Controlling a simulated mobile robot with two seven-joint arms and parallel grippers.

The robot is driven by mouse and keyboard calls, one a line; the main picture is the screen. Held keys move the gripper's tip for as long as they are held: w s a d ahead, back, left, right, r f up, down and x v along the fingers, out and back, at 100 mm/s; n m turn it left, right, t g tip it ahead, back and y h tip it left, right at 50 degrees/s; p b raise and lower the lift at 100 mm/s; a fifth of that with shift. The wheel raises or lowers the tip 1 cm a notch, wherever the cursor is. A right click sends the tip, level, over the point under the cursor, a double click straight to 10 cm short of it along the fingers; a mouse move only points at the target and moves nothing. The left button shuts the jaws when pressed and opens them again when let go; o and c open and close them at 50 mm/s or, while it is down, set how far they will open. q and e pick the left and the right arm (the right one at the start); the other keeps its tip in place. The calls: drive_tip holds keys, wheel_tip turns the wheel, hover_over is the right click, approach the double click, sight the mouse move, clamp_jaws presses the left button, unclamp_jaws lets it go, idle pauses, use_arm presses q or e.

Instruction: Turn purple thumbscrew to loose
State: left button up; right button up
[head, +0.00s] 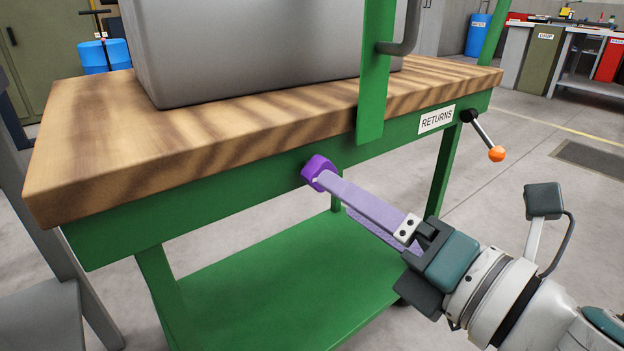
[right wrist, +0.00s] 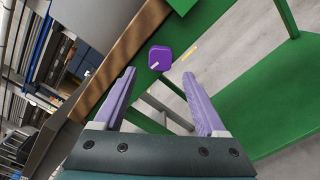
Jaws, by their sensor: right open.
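The purple thumbscrew (head: 318,171) sits on the green front rail of the workbench, below the wooden top. My right gripper (head: 335,192) comes in from the lower right, its long lilac fingers reaching toward the thumbscrew. In the head view the fingertips overlap the thumbscrew's lower right edge. In the right wrist view, the thumbscrew (right wrist: 160,58) shows beyond and between the two open fingers of the gripper (right wrist: 160,80). It bears a small white mark on its face. Nothing is between the fingers. Whether the tips touch the thumbscrew I cannot tell. My left gripper is not in view.
The workbench's wooden top (head: 75,165) carries a large grey box (head: 250,45). A green upright (head: 374,80) stands at the bench's front edge. An orange-knobbed lever (head: 497,153) sticks out right of the RETURNS label (head: 437,119). A green lower shelf (head: 270,285) lies below.

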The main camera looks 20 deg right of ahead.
drive_tip(key=shift+v, duration=2.7)
drive_tip(key=shift+r, duration=0.1)
